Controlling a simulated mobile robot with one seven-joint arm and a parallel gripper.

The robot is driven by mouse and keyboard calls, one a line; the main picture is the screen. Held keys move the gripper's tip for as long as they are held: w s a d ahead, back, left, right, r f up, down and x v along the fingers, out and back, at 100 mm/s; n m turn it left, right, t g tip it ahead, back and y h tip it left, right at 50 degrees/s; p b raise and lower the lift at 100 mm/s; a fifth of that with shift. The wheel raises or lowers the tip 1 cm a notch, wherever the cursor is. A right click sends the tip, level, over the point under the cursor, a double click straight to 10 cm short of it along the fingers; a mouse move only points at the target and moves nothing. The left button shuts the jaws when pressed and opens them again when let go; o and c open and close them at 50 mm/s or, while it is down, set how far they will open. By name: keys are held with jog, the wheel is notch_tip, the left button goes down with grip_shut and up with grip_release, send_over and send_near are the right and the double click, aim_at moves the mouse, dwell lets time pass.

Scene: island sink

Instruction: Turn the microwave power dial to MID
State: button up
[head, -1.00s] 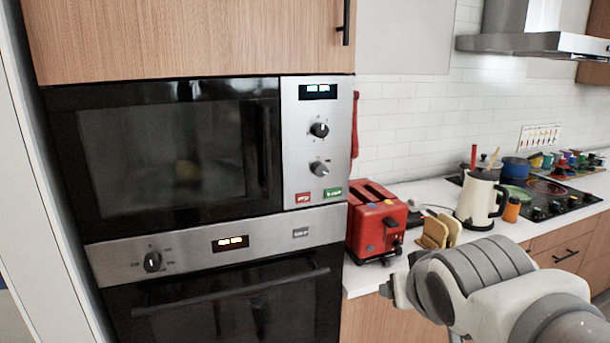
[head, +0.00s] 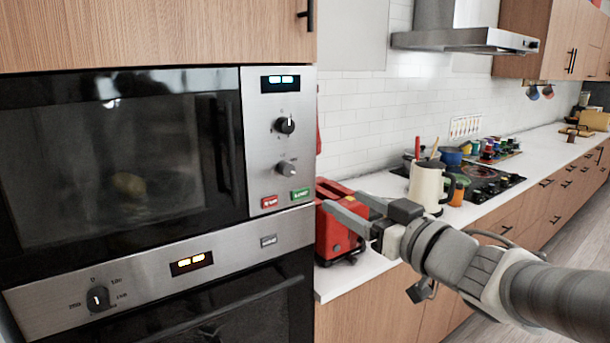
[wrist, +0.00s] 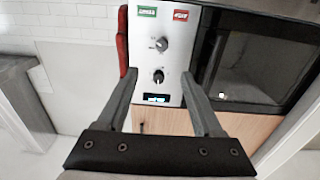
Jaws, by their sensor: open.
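The microwave (head: 125,165) is built into the cabinet wall at left. I cannot read which dial is for power. My gripper (head: 340,201) is open and empty, in front of the red toaster, right of and lower than the dials and apart from them.
Red (head: 269,202) and green (head: 300,194) buttons sit below the dials. The oven panel (head: 160,275) with its own dial (head: 97,298) is underneath. The red toaster (head: 335,235) and a cream kettle (head: 426,186) stand on the counter at right. Space before the control panel is clear.

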aim_at(290, 172)
jog(key=b+x, duration=0.1)
jog(key=x, duration=1.6)
jog(key=shift+w+a, duration=0.1)
jog(key=shift+a, duration=0.2)
grip_shut()
